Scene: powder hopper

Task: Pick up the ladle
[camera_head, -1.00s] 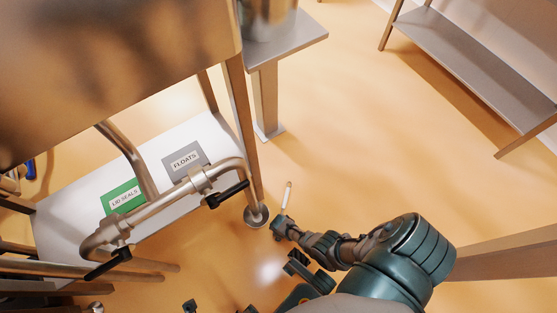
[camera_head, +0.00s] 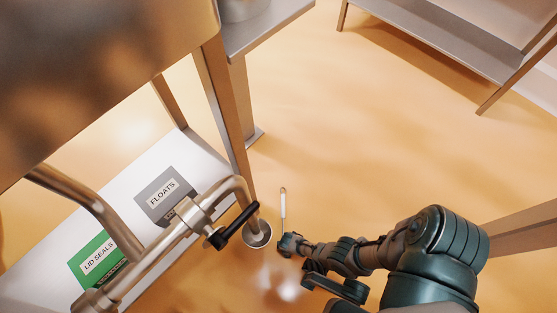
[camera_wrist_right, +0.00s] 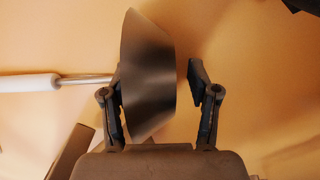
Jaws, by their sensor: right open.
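The ladle (camera_head: 283,203) shows in the head view as a thin shaft with a pale handle end pointing up the picture. Its lower end is hidden at my right gripper (camera_head: 284,244). In the right wrist view, the ladle's dark grey bowl (camera_wrist_right: 147,65) stands between the two fingers of my right gripper (camera_wrist_right: 155,80). The fingers are open, with a clear gap between the bowl and the right finger. The bowl is close to the left finger; I cannot tell whether they touch. The metal shaft and white handle run off to the left. My left gripper is not in view.
A bent pipe with a black-handled valve (camera_head: 236,226) and a white shelf (camera_head: 150,192) with FLOATS and LID SEALS labels lie further left. Open floor (camera_head: 370,150) extends above right.

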